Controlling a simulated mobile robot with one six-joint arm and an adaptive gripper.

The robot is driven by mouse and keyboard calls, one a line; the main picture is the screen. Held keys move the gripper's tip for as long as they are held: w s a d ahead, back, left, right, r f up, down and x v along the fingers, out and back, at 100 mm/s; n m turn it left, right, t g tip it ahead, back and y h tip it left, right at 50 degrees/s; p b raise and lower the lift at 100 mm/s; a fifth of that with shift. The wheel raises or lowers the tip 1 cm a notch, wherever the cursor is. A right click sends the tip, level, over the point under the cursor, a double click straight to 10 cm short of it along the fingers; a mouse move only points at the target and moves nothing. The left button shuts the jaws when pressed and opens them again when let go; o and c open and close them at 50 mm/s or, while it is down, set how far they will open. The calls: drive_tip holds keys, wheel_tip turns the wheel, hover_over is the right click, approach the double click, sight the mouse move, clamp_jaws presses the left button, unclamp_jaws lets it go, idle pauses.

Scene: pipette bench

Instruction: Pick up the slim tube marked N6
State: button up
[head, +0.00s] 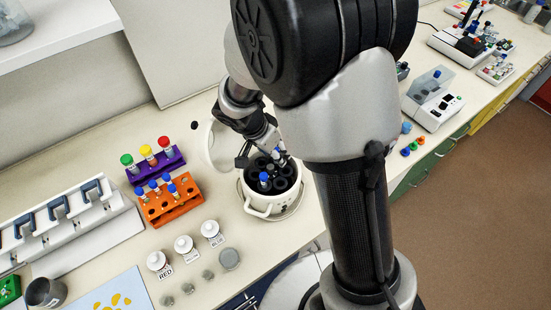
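Slim blue-capped tubes (173,191) stand in an orange rack (180,207) left of centre. Another blue cap (264,177) shows inside the open round white centrifuge (257,198), among the dark rotor holes. The markings are too small to read, so I cannot tell which tube is N6. My gripper (266,152) is over the back of the centrifuge, pointing down at the rotor. A bit of blue shows by its fingers, but I cannot tell whether they hold a tube. My arm hides part of the bench to the right.
A purple rack (169,167) with red, yellow and green caps stands behind the orange one. White bottles (185,245) labelled RED and BLUE stand in front. The centrifuge's raised lid (217,148) is close beside my gripper. A pipette stand (65,230) is at left.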

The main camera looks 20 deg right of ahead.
drive_tip(key=shift+f, duration=0.1)
drive_tip(key=c, duration=0.9)
